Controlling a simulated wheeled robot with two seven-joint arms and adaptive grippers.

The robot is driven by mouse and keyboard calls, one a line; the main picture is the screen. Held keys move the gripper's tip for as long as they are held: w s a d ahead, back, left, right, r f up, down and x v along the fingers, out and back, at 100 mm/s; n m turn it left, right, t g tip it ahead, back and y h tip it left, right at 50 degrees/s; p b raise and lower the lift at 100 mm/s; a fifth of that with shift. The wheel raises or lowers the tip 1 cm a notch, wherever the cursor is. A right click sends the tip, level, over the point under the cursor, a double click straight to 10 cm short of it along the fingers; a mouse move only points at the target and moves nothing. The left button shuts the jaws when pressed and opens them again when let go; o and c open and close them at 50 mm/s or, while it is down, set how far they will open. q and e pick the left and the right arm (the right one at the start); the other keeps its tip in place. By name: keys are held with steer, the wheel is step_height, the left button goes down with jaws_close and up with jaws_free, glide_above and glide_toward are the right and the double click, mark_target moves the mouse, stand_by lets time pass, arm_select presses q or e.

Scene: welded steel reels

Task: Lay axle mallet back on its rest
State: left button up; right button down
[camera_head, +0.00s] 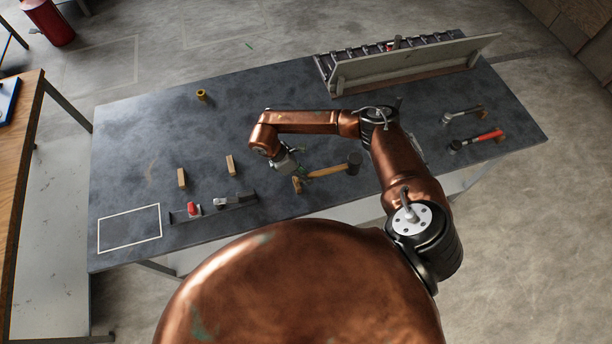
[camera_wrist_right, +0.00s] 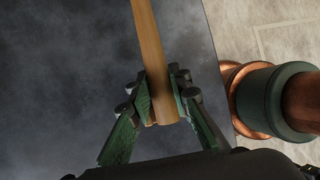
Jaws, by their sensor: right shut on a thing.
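My right gripper (camera_head: 292,166) is at the handle's left end. In the right wrist view the green fingers of my right gripper (camera_wrist_right: 164,100) are shut on the wooden handle (camera_wrist_right: 148,40), one on each side; the head is out of that view. I cannot tell whether the mallet touches the table. A small wooden block (camera_head: 297,185) shows just below the gripper. I cannot clearly identify the mallet's rest. My left gripper is not in view.
Two wooden blocks (camera_head: 182,178) (camera_head: 230,165) stand left of the gripper, behind a dark strip with a red piece (camera_head: 193,208). A white outlined square (camera_head: 129,229) is at front left. A rack with a slanted panel (camera_head: 415,68) is at the back. Two hammers (camera_head: 464,115) (camera_head: 478,140) lie right.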

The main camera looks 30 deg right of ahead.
steer(key=shift+f+b, duration=0.55)
steer(key=shift+f, duration=0.4)
steer(key=c, duration=1.7)
jaws_free()
steer(key=shift+a+r, duration=0.1)
steer(key=shift+p+v, duration=1.75)
steer(key=shift+v, duration=2.2)
